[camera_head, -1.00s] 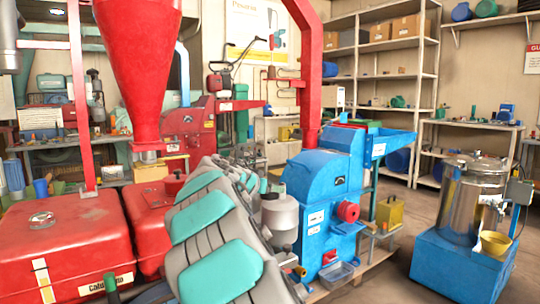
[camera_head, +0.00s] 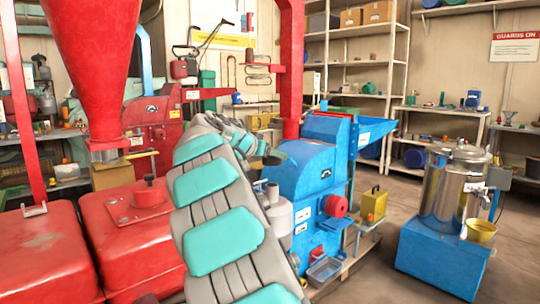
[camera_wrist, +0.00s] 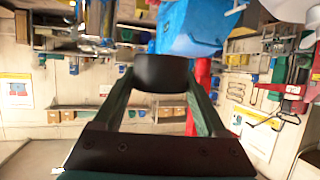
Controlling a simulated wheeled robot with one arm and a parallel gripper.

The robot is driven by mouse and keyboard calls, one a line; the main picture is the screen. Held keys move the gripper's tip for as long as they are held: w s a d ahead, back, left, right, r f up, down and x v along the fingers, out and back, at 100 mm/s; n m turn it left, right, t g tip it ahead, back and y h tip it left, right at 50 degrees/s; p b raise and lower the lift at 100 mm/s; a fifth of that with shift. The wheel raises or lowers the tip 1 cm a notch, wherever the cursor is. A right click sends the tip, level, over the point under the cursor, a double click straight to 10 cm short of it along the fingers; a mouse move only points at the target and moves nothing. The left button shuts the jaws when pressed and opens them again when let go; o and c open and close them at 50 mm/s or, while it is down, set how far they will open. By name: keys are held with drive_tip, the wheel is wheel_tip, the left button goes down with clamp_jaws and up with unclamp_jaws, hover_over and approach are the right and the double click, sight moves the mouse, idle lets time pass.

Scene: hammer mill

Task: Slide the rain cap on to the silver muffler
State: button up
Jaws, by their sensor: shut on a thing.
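The silver muffler (camera_head: 279,216) is a grey upright canister with a short thin pipe on top, at the left side of the blue mill. My gripper (camera_wrist: 160,84) is shut on a dark, round, cup-like piece, which I take to be the rain cap (camera_wrist: 161,70). In the head view the dark rain cap (camera_head: 275,157) shows past the end of my arm, above and apart from the muffler. My arm hides most of the gripper there. I cannot make out the muffler surely in the wrist view.
The blue mill (camera_head: 306,180) stands right beside the muffler, with a red pipe (camera_head: 291,70) rising behind. Red machine covers (camera_head: 130,240) and a red hopper (camera_head: 90,60) are at left. A steel drum (camera_head: 452,195) stands at right, with open floor before it.

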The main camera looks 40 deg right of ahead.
sight(273, 184)
drive_tip(key=shift+f+b, duration=0.1)
drive_tip(key=shift+b, duration=0.25)
drive_tip(key=shift+f+b, duration=0.15)
drive_tip(key=shift+b, duration=0.15)
wheel_tip(273, 184, down, 5)
drive_tip(key=b, duration=0.5)
drive_tip(key=shift+f, duration=0.15)
drive_tip(key=shift+b, duration=1.1)
idle(1.1)
drive_tip(key=shift+f+b, duration=1.9)
drive_tip(key=shift+b, duration=0.05)
drive_tip(key=o, duration=1.4)
drive_tip(key=shift+a, duration=0.1)
drive_tip(key=v, duration=0.7)
drive_tip(key=shift+a, duration=0.35)
drive_tip(key=shift+s+r, duration=0.1)
drive_tip(key=shift+s, duration=0.05)
